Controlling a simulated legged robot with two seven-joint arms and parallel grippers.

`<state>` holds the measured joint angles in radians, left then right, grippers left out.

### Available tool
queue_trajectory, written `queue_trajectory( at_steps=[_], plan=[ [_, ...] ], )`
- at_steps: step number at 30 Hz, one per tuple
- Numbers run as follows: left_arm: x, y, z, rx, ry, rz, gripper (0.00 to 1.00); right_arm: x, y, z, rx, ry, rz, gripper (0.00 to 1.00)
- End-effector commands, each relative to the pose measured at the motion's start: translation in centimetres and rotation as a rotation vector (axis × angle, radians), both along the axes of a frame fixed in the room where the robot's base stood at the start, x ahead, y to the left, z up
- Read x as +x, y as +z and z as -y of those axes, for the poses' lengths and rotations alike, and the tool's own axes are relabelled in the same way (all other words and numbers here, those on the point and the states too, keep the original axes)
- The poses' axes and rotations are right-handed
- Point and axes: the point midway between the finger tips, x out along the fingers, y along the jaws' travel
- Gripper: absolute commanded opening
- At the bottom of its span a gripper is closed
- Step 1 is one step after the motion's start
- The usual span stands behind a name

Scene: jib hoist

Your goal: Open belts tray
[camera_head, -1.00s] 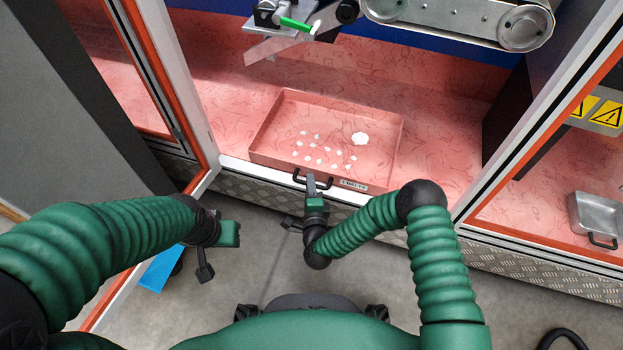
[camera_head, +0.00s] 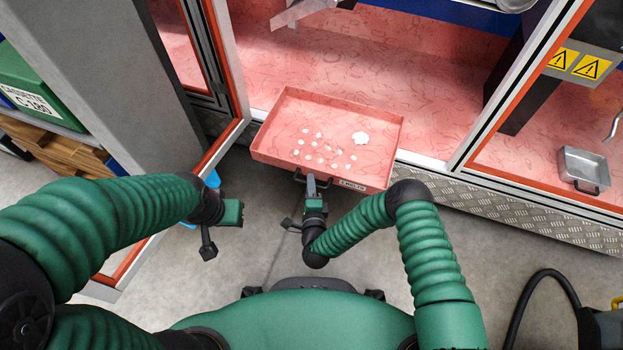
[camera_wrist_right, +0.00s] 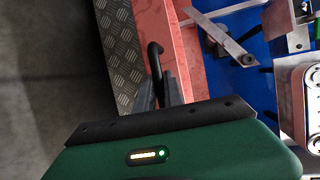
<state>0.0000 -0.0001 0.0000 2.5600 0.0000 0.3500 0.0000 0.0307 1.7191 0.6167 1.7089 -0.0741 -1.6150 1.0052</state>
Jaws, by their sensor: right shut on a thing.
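The belts tray (camera_head: 287,120) is a shallow pink tray with a white label on its front. Several small white pieces and one larger white piece lie in it. Its front part juts out over the cabinet's front edge. My right gripper (camera_head: 312,182) is shut on the tray's black front handle (camera_head: 298,176). In the right wrist view the right fingers (camera_wrist_right: 160,90) close around the dark handle (camera_wrist_right: 155,58). My left gripper (camera_head: 222,232) hangs left of the tray, apart from it; whether its jaws are open I cannot tell.
An open orange-edged door (camera_head: 228,140) stands left of the tray, near my left arm. A grey metal tray (camera_head: 584,166) sits in the right bay. A dark hose (camera_head: 540,290) curves over the floor at the lower right.

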Motion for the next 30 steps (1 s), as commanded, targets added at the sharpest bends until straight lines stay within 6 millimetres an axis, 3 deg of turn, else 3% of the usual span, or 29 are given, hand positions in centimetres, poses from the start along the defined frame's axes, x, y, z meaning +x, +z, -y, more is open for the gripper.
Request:
queue_trajectory(
  at_steps=[14, 15, 20, 30],
  plan=[
    [0.0, 0.11, 0.0, 0.0, 0.0, 0.0, 0.36, -0.45, -0.46, 0.0, -0.004, 0.0, -0.01, 0.0],
    [0.0, 0.11, 0.0, 0.0, 0.0, 0.0, 0.36, -0.45, -0.46, 0.0, -0.004, 0.0, -0.01, 0.14],
    [0.0, 0.11, 0.0, 0.0, 0.0, 0.0, 0.36, -0.4, -0.31, -0.02, -0.004, 0.0, -0.007, 0.34],
    [0.0, 0.2, 0.0, 0.0, 0.0, 0.0, 0.36, -0.23, 0.0, -0.07, -0.001, 0.0, -0.001, 0.34]
  ],
)
